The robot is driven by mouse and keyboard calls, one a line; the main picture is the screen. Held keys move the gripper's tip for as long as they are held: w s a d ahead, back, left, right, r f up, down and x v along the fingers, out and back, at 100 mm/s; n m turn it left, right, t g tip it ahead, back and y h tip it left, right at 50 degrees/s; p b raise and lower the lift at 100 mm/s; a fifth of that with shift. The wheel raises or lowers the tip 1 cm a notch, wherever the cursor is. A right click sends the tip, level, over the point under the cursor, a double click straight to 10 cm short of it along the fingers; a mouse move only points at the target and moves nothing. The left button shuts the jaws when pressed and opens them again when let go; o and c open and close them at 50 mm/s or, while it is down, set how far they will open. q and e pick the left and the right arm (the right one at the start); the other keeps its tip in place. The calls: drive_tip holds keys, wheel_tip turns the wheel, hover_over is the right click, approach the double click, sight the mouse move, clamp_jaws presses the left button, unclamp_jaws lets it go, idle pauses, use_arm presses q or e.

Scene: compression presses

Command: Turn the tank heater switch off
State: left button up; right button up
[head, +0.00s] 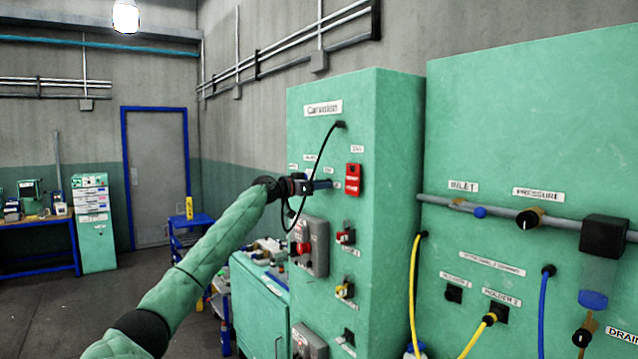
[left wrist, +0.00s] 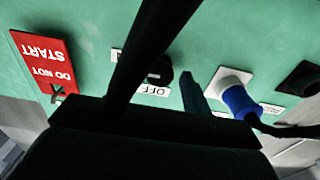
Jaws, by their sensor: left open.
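The tall green cabinet (head: 305,135) carries several labels, switches and a red "do not start" tag (head: 353,180). My left gripper (head: 325,185) is open, at the cabinet face just left of the tag. In the left wrist view, a small dark rotary switch (left wrist: 160,75) sits just above an "OFF" label (left wrist: 155,91), partly behind a dark diagonal shape. One finger (left wrist: 191,92) shows to the right of the switch; contact cannot be told. In the head view my gripper hides the switch, and its name label is not readable. My right gripper is not in view.
A black cable (head: 321,150) loops down the cabinet front close to my gripper. A blue plug (left wrist: 238,101) sits right of the switch. Grey boxes with a red knob (head: 303,248) are lower down. Another green cabinet (head: 540,110) with pipes stands at right. Floor at left is open.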

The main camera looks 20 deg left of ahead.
use_arm(q)
drive_tip(key=shift+w+f, duration=0.1)
drive_tip(key=shift+w, duration=0.1)
drive_tip(key=shift+d, duration=0.1)
drive_tip(key=c, duration=1)
